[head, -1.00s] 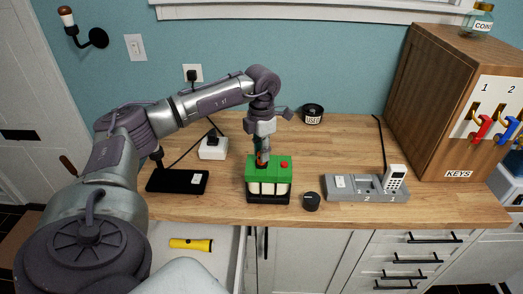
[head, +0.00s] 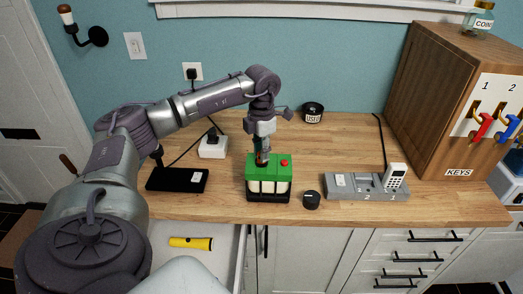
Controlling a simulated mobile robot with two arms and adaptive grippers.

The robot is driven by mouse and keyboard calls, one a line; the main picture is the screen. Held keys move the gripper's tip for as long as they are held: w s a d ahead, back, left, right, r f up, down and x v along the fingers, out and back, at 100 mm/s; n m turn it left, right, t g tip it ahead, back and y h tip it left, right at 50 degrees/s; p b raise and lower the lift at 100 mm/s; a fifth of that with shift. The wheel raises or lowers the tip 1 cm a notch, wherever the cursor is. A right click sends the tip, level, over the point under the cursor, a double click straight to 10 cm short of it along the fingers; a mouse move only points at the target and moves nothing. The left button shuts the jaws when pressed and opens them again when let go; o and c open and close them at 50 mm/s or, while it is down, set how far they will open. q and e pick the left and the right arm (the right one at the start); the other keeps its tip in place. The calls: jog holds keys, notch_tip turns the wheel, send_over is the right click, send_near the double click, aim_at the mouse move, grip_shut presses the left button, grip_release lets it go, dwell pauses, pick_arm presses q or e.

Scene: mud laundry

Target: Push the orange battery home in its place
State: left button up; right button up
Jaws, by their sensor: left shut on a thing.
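My left gripper (head: 263,158) points straight down over the left part of the top of a green lantern-like box (head: 283,172). It is shut on the orange battery, of which only a small dark orange bit (head: 259,158) shows between the fingers. The battery's lower end is at the green top; how deep it sits is hidden by the fingers. The box has a red button (head: 284,163), pale front panels and a dark base, and stands upright on the counter. My right gripper is not in view.
On the wooden counter (head: 330,145), a black round cap (head: 311,200) and a grey charging dock (head: 345,190) with a white handset (head: 395,176) stand right of the box. A black pad (head: 176,181) and white adapter (head: 213,147) lie left. An open drawer holds a yellow flashlight (head: 191,242).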

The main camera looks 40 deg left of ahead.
pick_arm(q)
jog(key=shift+f, duration=0.5)
dwell(0.8)
dwell(0.4)
jog(key=o, duration=1)
jog(key=c, duration=0.4)
jog(key=shift+r+p, duration=2.7)
jog(key=shift+r, duration=1.4)
